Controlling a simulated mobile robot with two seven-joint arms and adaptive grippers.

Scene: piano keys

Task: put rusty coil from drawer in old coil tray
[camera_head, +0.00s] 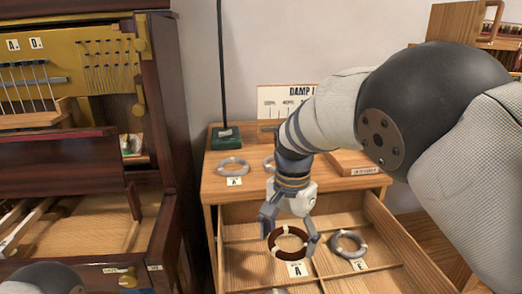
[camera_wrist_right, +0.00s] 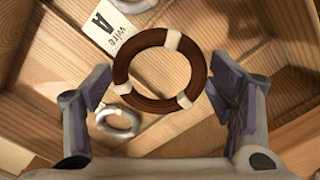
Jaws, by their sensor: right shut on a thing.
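The rusty coil (camera_head: 288,231), a brown ring with pale bands, is at the open drawer (camera_head: 385,222) in the head view. My right gripper (camera_head: 289,240) is shut on it, with a finger on either side. The coil (camera_wrist_right: 120,75) also shows between the fingers (camera_wrist_right: 165,95) in the right wrist view; the exact contact is hard to see. A low wooden tray (camera_head: 352,160) with a label too small to read stands on the cabinet top. My left gripper is out of view.
A grey coil (camera_head: 350,243) lies in the drawer by an E label. Another grey coil (camera_head: 233,167) lies on the cabinet top by an A label, with one more partly hidden behind my arm. A dark stand (camera_head: 226,138) rises at the back. The open piano (camera_head: 150,130) stands left.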

